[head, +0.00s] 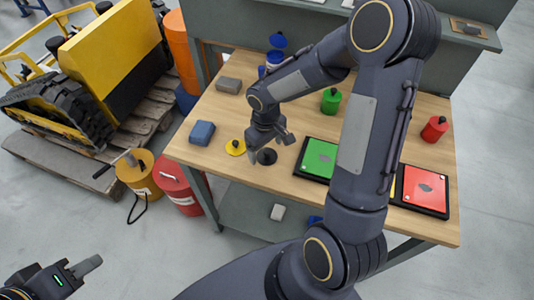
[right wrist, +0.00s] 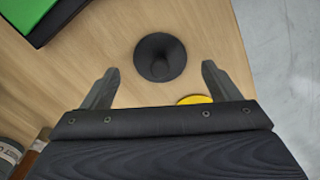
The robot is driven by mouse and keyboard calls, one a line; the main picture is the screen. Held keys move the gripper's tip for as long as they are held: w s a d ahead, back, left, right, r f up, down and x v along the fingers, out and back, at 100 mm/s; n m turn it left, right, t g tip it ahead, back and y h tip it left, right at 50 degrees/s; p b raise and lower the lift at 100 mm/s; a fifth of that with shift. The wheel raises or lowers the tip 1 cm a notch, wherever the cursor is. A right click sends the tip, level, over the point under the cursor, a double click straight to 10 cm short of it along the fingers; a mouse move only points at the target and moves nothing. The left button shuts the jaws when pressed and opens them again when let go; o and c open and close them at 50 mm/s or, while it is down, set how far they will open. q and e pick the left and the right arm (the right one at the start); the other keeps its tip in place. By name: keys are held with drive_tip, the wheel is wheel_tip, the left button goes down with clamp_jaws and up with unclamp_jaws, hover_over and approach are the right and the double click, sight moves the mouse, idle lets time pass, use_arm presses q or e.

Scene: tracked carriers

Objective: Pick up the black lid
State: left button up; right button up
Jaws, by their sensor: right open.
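The black lid (head: 267,157) lies flat on the wooden table near its front edge, just right of the yellow lid (head: 235,147). In the right wrist view the black lid (right wrist: 160,57) is a round disc with a knob, lying beyond and between my fingertips, with nothing touching it. My right gripper (head: 270,150) is open and empty, close above the black lid; its two fingers also show in the right wrist view (right wrist: 159,80). My left gripper (head: 85,270) is at the lower left, away from the table; its jaws are only partly seen.
The yellow lid, partly hidden by my gripper in the right wrist view (right wrist: 194,100), is close by. A green panel (head: 319,158) and a red panel (head: 424,189) lie to the right. A blue block (head: 202,132), grey block (head: 229,85), green container (head: 330,101) and red container (head: 434,129) stand around.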

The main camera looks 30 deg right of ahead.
drive_tip(key=shift+f, duration=0.75)
drive_tip(key=c, duration=1.1)
drive_tip(key=shift+o, duration=0.2)
drive_tip(key=shift+r, duration=0.1)
